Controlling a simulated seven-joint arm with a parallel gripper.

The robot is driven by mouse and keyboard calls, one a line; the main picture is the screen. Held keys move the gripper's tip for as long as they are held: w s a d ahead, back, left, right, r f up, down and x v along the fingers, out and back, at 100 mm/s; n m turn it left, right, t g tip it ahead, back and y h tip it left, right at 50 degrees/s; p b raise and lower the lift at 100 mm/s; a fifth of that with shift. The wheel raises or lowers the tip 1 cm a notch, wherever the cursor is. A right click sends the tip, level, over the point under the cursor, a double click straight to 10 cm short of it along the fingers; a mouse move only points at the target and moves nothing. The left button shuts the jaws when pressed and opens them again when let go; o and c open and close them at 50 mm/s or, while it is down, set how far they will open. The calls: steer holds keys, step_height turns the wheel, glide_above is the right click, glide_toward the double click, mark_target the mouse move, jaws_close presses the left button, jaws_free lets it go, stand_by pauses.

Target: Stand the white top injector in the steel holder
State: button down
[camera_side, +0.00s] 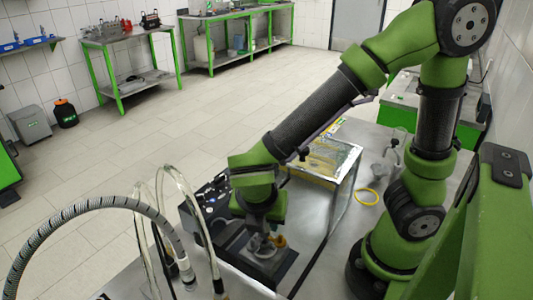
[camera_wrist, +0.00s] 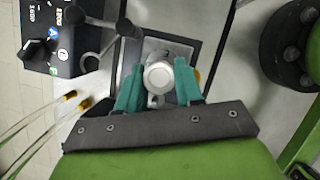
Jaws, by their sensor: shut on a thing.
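My gripper (camera_wrist: 159,80) has its teal fingers closed on a round white piece, seen end-on, which looks like the white top injector (camera_wrist: 158,76). In the side view my gripper (camera_side: 262,232) points down, low over a dark square base. There the injector shows only as a small greyish shape (camera_side: 262,246) under the fingers. A steel plate (camera_wrist: 183,48), apparently the steel holder, lies in the dark square frame beneath the gripper. Whether the injector stands in it or hangs just above it, I cannot tell; the fingers hide the contact.
A black control box (camera_wrist: 68,42) with knobs stands beside the base, with a dark bar handle (camera_wrist: 120,27) close to the fingers. Clear hoses with brass ends (camera_wrist: 70,97) lie at left. A foil-covered box (camera_side: 330,160) and yellow ring (camera_side: 367,196) stand behind.

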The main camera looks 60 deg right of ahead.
steer(key=shift+f, duration=0.3)
stand_by(0.4)
steer(key=c, duration=0.6)
jaws_free()
steer(key=shift+c, duration=0.2)
steer(key=shift+r, duration=3.5)
